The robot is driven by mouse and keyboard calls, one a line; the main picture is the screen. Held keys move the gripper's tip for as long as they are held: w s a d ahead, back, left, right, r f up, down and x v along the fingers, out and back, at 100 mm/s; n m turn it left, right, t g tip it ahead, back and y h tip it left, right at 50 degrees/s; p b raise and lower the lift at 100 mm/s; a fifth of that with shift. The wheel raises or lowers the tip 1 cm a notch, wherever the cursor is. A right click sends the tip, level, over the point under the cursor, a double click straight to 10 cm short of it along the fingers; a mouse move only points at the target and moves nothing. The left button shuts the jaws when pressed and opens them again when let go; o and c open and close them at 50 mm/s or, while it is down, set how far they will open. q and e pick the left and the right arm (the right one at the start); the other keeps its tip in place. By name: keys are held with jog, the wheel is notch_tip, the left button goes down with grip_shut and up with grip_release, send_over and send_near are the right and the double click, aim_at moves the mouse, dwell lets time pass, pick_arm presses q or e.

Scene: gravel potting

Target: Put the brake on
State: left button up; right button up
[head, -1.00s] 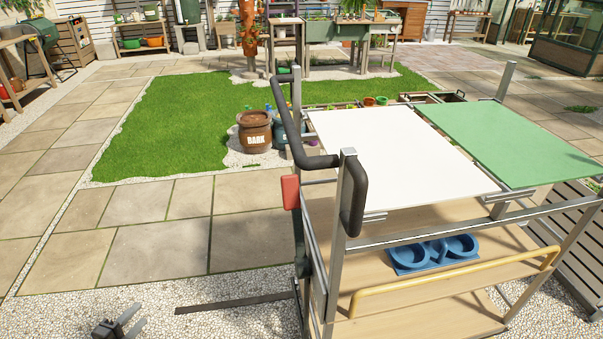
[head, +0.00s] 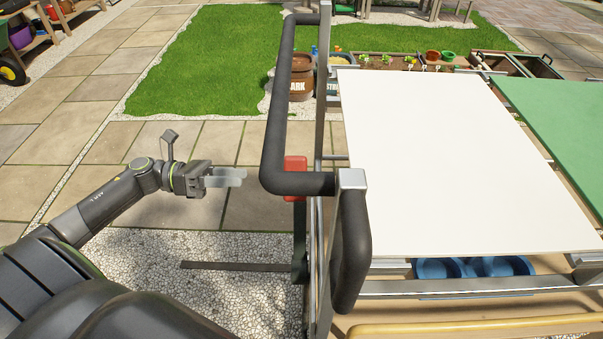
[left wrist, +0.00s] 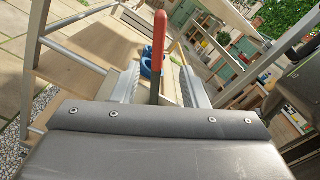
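The brake lever has a red grip (head: 295,164) on a dark upright arm at the left side of the cart. The black push handle (head: 284,120) of the cart rises in front of part of it. My left gripper (head: 243,177) is left of the red grip, pointing right towards it, with a visible gap. In the left wrist view the fingers (left wrist: 160,88) stand apart, and the red grip (left wrist: 159,45) shows upright between them, farther ahead. Nothing is held. My right gripper is out of view.
The cart carries a white top (head: 440,150) and a green top (head: 565,130), with blue bowls (head: 440,268) on the shelf below. A dark flat bar (head: 235,267) lies low over the gravel. Paving left of the cart is clear.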

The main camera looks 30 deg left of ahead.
pick_arm(q)
jog(key=p+x, duration=0.2)
jog(key=x, duration=1.2)
jog(key=shift+w, duration=0.15)
grip_shut()
